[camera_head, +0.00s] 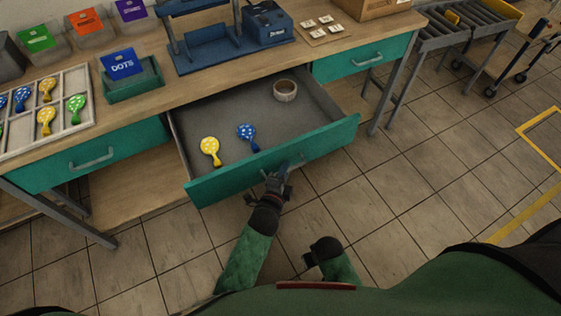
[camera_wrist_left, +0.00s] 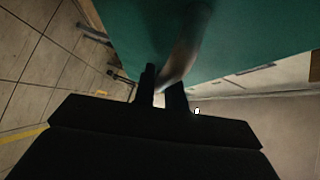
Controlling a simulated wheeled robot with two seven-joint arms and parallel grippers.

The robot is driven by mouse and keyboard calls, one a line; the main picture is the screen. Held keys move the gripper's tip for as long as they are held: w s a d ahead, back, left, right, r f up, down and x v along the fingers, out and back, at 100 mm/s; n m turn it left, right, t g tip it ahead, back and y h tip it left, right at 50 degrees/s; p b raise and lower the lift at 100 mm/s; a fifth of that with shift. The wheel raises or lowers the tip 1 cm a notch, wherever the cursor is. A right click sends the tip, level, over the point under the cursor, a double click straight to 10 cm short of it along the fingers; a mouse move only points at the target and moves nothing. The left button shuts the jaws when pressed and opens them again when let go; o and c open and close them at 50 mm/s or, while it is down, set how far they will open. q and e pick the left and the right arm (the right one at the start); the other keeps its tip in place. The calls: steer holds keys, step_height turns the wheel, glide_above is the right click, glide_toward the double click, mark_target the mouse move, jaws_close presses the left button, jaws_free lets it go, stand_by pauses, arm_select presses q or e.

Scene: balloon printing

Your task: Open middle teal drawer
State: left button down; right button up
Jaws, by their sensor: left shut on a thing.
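The middle teal drawer (camera_head: 330,142) is pulled well out from the workbench, and its grey inside shows. Its metal handle (camera_head: 297,162) is on the front panel and partly hidden by my left gripper. My left gripper (camera_head: 279,172) is shut on the handle. In the left wrist view the handle (camera_wrist_left: 182,62) passes between the dark fingers (camera_wrist_left: 160,92), against the teal drawer front (camera_wrist_left: 240,35). In the drawer lie a yellow dotted balloon (camera_head: 210,149) and a blue dotted balloon (camera_head: 248,136). My right gripper (camera_head: 314,255) is low beside the left arm; its fingers are unclear.
A round beige ring-shaped thing (camera_head: 285,90) sits at the drawer's back right. Shut teal drawers stand left (camera_head: 95,158) and right (camera_head: 362,60). The bench top holds a balloon tray (camera_head: 62,128) and a blue press (camera_head: 225,48).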

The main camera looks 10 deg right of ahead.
arm_select(q)
steer(key=shift+s, duration=0.2)
arm_select(e)
steer(key=shift+f, duration=0.1)
arm_select(q)
steer(key=c, duration=1.5)
jaws_free()
steer(key=shift+d, duration=0.1)
arm_select(e)
steer(key=shift+s, duration=0.1)
arm_select(q)
steer(key=shift+o, duration=0.2)
